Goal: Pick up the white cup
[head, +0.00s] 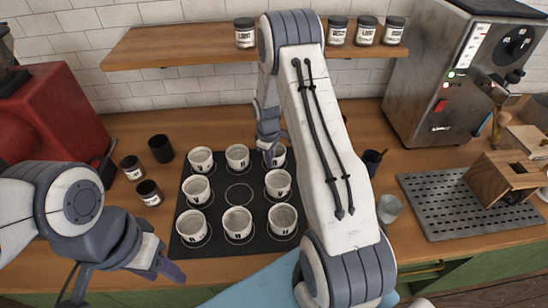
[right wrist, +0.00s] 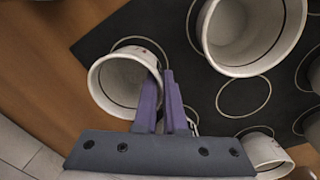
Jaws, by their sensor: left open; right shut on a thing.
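Several white cups with dark marks stand in a ring on a black mat (head: 238,262), around an empty printed circle. The back-right white cup (head: 280,156) is partly hidden by my right gripper (head: 268,154). In the right wrist view, the purple fingers (right wrist: 162,85) are shut on the wall of this cup (right wrist: 108,88), at its right side. Part of its printed ring shows beyond the cup; I cannot tell whether it is off the mat. My left gripper (head: 165,266) is open and empty, left of the mat near the counter's front.
Two dark jars (head: 149,192) and a black cup (head: 161,148) stand left of the mat. A clear glass (head: 389,208), a perforated tray (head: 450,212) and a steel machine (head: 425,95) are at right. A shelf (head: 190,45) hangs above.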

